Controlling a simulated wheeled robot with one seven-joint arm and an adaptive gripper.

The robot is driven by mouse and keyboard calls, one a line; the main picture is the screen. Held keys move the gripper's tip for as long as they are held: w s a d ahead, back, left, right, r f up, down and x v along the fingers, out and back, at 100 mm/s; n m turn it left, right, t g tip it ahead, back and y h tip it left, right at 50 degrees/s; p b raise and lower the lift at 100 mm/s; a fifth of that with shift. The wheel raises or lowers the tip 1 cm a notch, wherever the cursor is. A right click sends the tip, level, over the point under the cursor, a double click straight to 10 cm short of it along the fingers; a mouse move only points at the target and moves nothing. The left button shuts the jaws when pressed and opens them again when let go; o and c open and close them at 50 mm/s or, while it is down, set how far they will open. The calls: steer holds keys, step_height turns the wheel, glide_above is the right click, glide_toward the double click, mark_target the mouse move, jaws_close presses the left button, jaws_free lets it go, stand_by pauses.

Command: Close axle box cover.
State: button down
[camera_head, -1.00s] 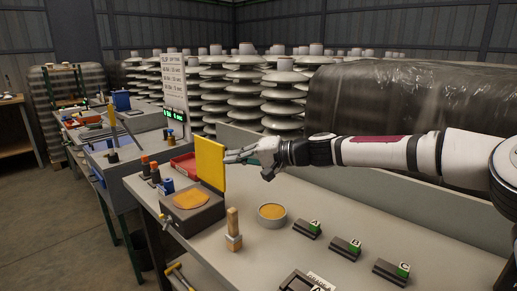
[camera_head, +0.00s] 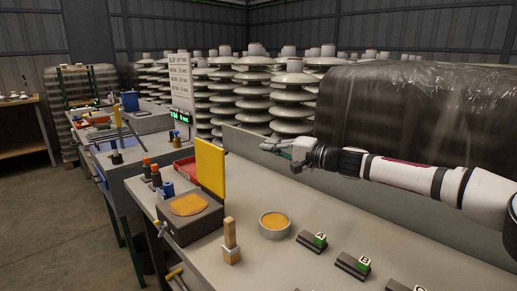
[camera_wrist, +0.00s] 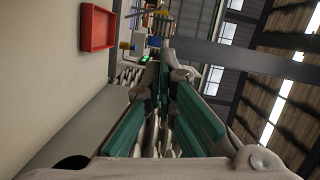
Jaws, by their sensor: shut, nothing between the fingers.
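The axle box (camera_head: 190,222) is a dark box on the workbench, with orange-yellow grease (camera_head: 190,205) showing in its open top. Its yellow cover (camera_head: 211,166) stands upright at the box's far right side. My gripper (camera_head: 266,146) is above the bench to the right of the cover, apart from it, with its fingers pointing left. In the wrist view, my gripper's green-padded fingers (camera_wrist: 164,62) come together at the tips with nothing between them. The axle box and its cover cannot be made out in the wrist view.
A red tray (camera_head: 184,167) lies behind the cover and shows in the wrist view (camera_wrist: 97,27). A wooden-handled brush (camera_head: 231,240), a round tin of grease (camera_head: 274,225) and labelled blocks (camera_head: 313,241) stand on the bench. A low wall (camera_head: 330,185) runs along its back.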

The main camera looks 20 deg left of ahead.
steer(key=s+a+f+b, duration=0.1)
steer(key=s+a, duration=0.1)
steer(key=a, duration=0.8)
steer(key=shift+s, duration=0.15)
steer(key=shift+a, duration=0.15)
